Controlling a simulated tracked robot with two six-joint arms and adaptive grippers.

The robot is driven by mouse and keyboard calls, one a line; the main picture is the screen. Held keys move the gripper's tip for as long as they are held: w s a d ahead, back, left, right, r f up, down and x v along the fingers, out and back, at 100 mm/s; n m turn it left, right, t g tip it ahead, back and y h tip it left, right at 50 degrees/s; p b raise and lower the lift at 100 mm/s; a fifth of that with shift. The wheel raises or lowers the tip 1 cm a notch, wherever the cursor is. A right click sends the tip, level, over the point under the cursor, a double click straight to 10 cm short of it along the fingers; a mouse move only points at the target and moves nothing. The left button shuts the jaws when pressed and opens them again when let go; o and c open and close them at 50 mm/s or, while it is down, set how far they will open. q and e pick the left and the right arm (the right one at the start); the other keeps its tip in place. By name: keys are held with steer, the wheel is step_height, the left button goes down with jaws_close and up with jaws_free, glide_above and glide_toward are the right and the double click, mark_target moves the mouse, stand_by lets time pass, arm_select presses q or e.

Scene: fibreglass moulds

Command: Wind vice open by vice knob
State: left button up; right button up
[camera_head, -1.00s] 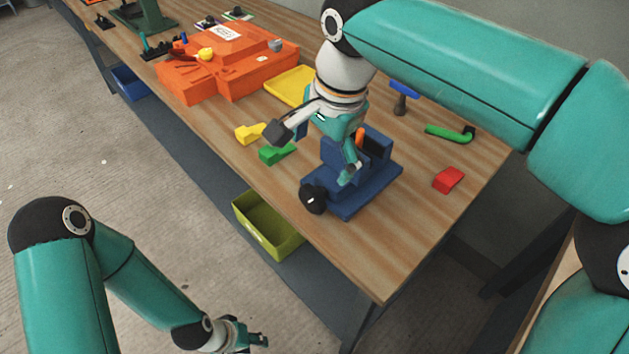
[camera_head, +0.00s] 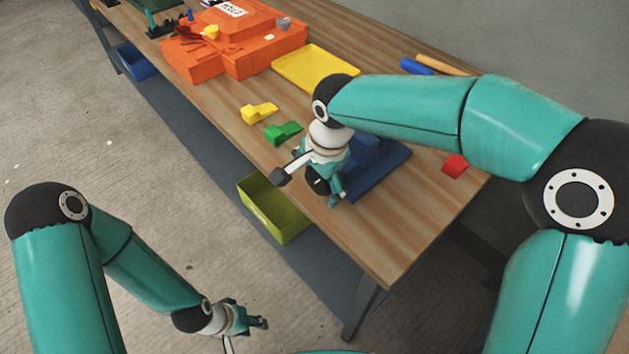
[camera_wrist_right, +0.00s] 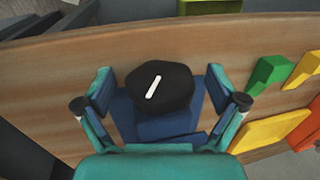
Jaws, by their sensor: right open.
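The blue vice (camera_head: 378,172) sits near the table's front edge in the head view, partly hidden by my right arm. Its black vice knob (camera_head: 317,183) faces the front edge and is partly covered by my right gripper (camera_head: 326,190). In the right wrist view the knob (camera_wrist_right: 170,84) shows a slanted white mark. It lies between the spread fingers of my right gripper (camera_wrist_right: 159,84), with a gap on each side. The vice body (camera_wrist_right: 165,125) shows below it. My left gripper (camera_head: 262,322) hangs low over the floor, away from the table; its opening is unclear.
Yellow (camera_head: 259,112) and green blocks (camera_head: 283,133) lie left of the vice, a red block (camera_head: 455,164) to the right. A yellow tray (camera_head: 315,70) and orange mould (camera_head: 245,45) are further back. An olive bin (camera_head: 272,208) is below the front edge.

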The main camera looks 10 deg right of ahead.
steer(key=shift+f, duration=0.4)
steer(key=shift+c, duration=0.4)
steer(key=c, duration=1.1)
steer(key=shift+o, duration=0.2)
steer(key=shift+a, duration=0.15)
steer(key=shift+r+p, duration=0.2)
steer(key=shift+p, duration=0.5)
steer(key=g+h+p, duration=0.3)
steer(key=g+p, duration=0.1)
steer(key=p, duration=0.5)
steer(key=shift+w+g+p, duration=0.1)
steer(key=shift+g+p, duration=0.2)
steer(key=shift+p, duration=0.05)
steer(key=shift+f+g+h+p, duration=0.15)
steer(key=shift+g+h+p, duration=0.35)
steer(key=shift+p, duration=0.35)
